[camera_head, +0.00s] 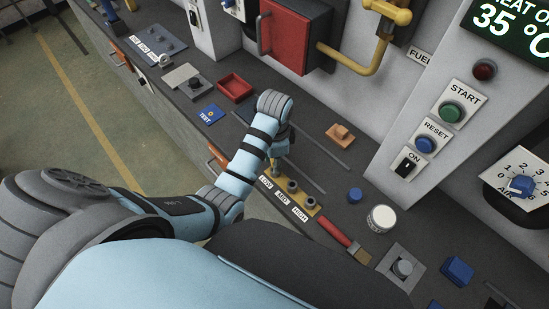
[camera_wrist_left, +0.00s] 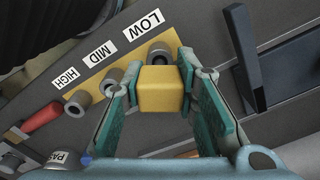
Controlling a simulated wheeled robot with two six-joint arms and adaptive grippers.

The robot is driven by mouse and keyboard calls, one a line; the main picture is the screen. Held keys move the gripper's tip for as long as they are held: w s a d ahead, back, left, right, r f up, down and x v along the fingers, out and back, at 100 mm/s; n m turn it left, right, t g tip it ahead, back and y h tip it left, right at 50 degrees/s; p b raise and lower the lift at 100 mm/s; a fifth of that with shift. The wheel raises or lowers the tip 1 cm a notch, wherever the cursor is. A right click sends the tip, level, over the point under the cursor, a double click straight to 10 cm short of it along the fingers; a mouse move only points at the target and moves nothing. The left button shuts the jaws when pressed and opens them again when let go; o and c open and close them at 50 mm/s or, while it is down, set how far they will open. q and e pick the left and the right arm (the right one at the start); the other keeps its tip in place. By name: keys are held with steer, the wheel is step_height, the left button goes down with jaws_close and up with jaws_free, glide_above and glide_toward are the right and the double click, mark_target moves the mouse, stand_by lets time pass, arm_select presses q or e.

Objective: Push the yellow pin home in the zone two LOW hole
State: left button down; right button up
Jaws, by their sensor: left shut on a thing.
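My left gripper (camera_wrist_left: 162,92) is shut on the yellow pin (camera_wrist_left: 160,89), whose square yellow head shows between the fingers in the left wrist view. In the head view the left gripper (camera_head: 279,148) points down over the LOW end of the yellow hole strip (camera_head: 314,211). The LOW hole's grey collar (camera_wrist_left: 158,50) shows just beyond the pin's head, close to it. The pin's lower end is hidden, so I cannot tell whether it is in the hole. The MID collar (camera_wrist_left: 112,78) and HIGH collar (camera_wrist_left: 78,102) are empty of yellow pins. My right gripper is not in view.
A red-handled brush (camera_head: 343,237) lies beyond the HIGH end. A blue cap (camera_head: 355,195) and a white round tin (camera_head: 382,218) stand to the right. A red tray (camera_head: 235,88) and a blue TEST card (camera_head: 211,114) lie to the left. A red box (camera_head: 290,37) is on the wall behind.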

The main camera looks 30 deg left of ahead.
arm_select(q)
steer(key=shift+f+b, duration=0.3)
steer(key=shift+f, duration=0.6)
steer(key=shift+r+p, duration=0.5)
steer(key=shift+r, duration=0.8)
steer(key=shift+f, duration=0.15)
steer(key=shift+f+b, duration=0.35)
steer(key=shift+f, duration=0.75)
steer(key=shift+r, duration=0.1)
steer(key=shift+r+p, duration=0.35)
steer(key=shift+r, duration=0.8)
steer(key=shift+f, duration=0.2)
steer(key=shift+f+b, duration=0.35)
steer(key=shift+f, duration=0.7)
